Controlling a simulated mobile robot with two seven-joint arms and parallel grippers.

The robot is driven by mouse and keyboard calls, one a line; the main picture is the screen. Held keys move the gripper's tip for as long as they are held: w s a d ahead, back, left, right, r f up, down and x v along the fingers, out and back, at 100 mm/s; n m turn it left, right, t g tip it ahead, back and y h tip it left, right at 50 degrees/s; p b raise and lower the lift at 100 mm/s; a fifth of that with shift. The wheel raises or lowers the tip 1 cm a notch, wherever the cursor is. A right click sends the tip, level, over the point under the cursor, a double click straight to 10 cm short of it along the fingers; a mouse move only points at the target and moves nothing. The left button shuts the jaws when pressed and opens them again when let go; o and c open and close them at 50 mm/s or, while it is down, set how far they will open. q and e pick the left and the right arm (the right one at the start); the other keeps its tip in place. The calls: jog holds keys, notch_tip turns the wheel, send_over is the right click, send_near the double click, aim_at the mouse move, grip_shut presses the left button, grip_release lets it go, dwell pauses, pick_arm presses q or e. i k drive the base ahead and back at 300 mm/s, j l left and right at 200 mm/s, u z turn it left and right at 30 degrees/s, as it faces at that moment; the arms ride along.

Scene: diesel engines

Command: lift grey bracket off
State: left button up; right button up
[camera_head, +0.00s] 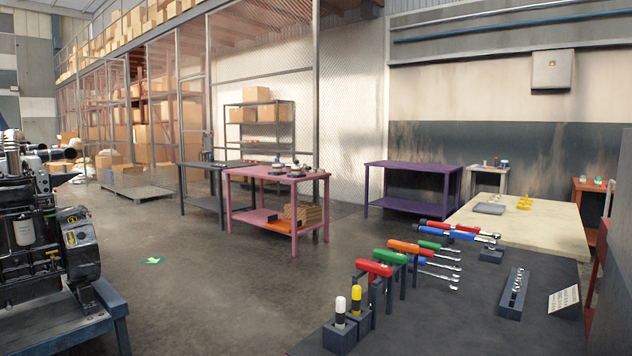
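A black diesel engine (35,235) stands at the left edge on a blue-grey stand (95,312), and is cut off by the frame. A dark grey block-like part (80,245) with yellow labels is on its right end. I cannot tell whether this part is the grey bracket. A small flat grey item (489,208) lies on the cream table at the right; its kind is unclear. Neither of my grippers is in view.
A dark workbench (450,330) at the lower right holds screwdrivers, coloured-handled tools in holders, and a socket rail (513,292). The cream table (545,232) adjoins it. A pink table (265,180) and purple table (400,170) stand farther back. Open floor (215,290) lies between engine and workbench.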

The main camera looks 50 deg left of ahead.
aim_at(65, 169)
jog(key=u, duration=0.8)
jog(key=j+u, duration=0.2)
jog(key=u, duration=0.15)
jog(key=i+j+u, duration=0.15)
jog(key=u, duration=0.15)
jog(key=j+u, duration=0.2)
jog(key=u, duration=0.15)
jog(key=i+j+u, duration=0.5)
jog(key=i+u, duration=0.25)
jog(key=i+j+u, duration=0.2)
jog(key=i, duration=0.3)
jog(key=i+j+u, duration=0.2)
jog(key=i, duration=1.5)
jog(key=z, duration=0.5)
jog(key=i+l+z, duration=0.1)
jog(key=i+z, duration=0.5)
jog(key=z, duration=0.15)
